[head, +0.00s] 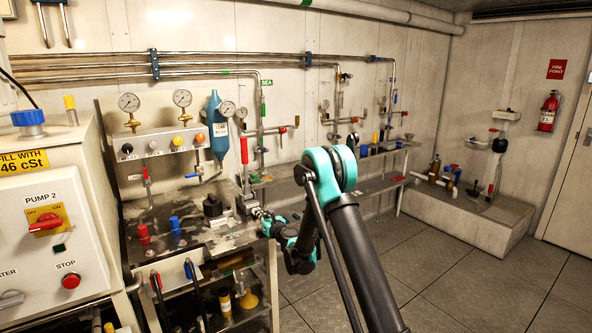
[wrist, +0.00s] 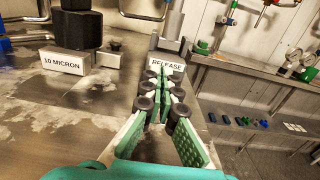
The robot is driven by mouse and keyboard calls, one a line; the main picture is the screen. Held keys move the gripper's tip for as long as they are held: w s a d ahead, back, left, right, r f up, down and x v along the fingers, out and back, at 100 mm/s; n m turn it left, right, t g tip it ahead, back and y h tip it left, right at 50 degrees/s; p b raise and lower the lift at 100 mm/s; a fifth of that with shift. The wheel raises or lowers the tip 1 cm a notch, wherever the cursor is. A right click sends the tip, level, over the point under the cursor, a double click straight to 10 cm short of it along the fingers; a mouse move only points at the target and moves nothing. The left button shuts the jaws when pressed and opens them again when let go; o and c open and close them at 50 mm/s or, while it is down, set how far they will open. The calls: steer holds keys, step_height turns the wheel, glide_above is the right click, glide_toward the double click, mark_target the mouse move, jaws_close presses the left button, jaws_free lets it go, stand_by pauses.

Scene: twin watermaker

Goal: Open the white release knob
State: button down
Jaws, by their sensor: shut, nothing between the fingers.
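A small block with a RELEASE label (wrist: 166,66) stands straight ahead in the wrist view, at the bench's right edge, with a grey metal fitting (wrist: 172,22) above it. My gripper (wrist: 160,82) is shut and empty, its green-padded fingers pointing at the label's lower part. I cannot tell whether the tips touch the block. In the head view my gripper (head: 261,214) is small, at the right end of the bench. A white knob (head: 153,145) sits in the row on the gauge panel; I cannot tell whether it belongs to the RELEASE label.
A 10 MICRON block (wrist: 62,64) and a black filter housing (wrist: 80,25) stand left of my gripper. The bench top (head: 185,240) holds red (head: 143,232) and blue fittings. A lower shelf (wrist: 235,88) with small parts lies at right. Open floor (head: 450,265) is at right.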

steer(key=shift+v, duration=1.2)
steer(key=d, duration=0.2)
steer(key=shift+w+d+f, duration=0.3)
steer(key=shift+w+d, duration=0.1)
steer(key=shift+w+a, duration=0.4)
steer(key=shift+w, duration=0.05)
steer(key=shift+x, duration=2.9)
steer(key=shift+s+a, duration=0.45)
steer(key=shift+a, duration=0.2)
steer(key=shift+s+a, duration=0.15)
steer(key=shift+a, duration=0.1)
steer(key=shift+s+a+r, duration=0.1)
steer(key=shift+a, duration=0.05)
